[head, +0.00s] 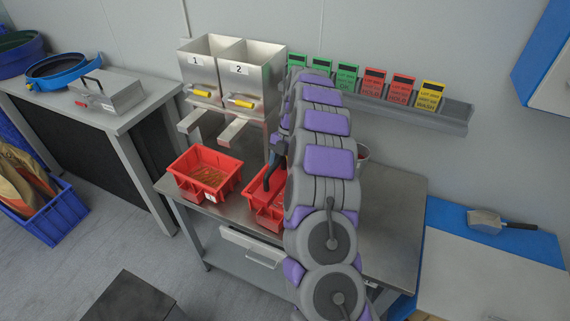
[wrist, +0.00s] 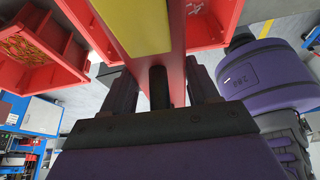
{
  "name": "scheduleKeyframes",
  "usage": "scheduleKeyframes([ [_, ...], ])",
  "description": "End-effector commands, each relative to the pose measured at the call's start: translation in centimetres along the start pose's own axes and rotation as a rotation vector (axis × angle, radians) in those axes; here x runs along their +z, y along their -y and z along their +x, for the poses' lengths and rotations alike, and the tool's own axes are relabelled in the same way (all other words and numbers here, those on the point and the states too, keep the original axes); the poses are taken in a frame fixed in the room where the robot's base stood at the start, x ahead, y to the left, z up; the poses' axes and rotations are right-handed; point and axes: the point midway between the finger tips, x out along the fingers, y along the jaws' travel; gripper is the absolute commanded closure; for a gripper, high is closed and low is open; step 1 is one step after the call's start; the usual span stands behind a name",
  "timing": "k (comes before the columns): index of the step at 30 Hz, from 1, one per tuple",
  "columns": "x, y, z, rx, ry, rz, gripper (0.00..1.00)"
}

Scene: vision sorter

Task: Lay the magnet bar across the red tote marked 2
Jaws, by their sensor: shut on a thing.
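In the wrist view my gripper (wrist: 160,88) is shut on the dark post of the magnet bar (wrist: 135,22), which is red with a yellow face and stretches away from the fingers. A red tote (wrist: 213,30) shows beside and beyond the bar; contact between them cannot be told. In the head view two red totes stand on the steel bench: the left one (head: 226,187) holds orange-brown pieces, and the right one (head: 250,190) is partly hidden by my arm. My gripper (head: 278,153) is over the right tote, mostly hidden. The tote numbers are not readable.
Steel hoppers marked 1 (head: 203,72) and 2 (head: 246,75) stand behind the totes, with chutes above them. A wall rail (head: 455,115) carries coloured cards. The steel bench top (head: 395,205) is clear to the right of my arm. A scoop (head: 485,221) lies farther right.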

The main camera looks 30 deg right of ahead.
Motion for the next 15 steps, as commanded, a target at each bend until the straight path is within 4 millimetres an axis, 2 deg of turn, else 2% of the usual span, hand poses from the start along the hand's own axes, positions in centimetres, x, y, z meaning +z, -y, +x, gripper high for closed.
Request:
scheduleKeyframes([
  [9,1.6,0.4,1.9,0.006,-0.005,0.001,1.0],
  [15,1.8,0.2,3.1,0.005,-0.001,0.002,1.0],
])
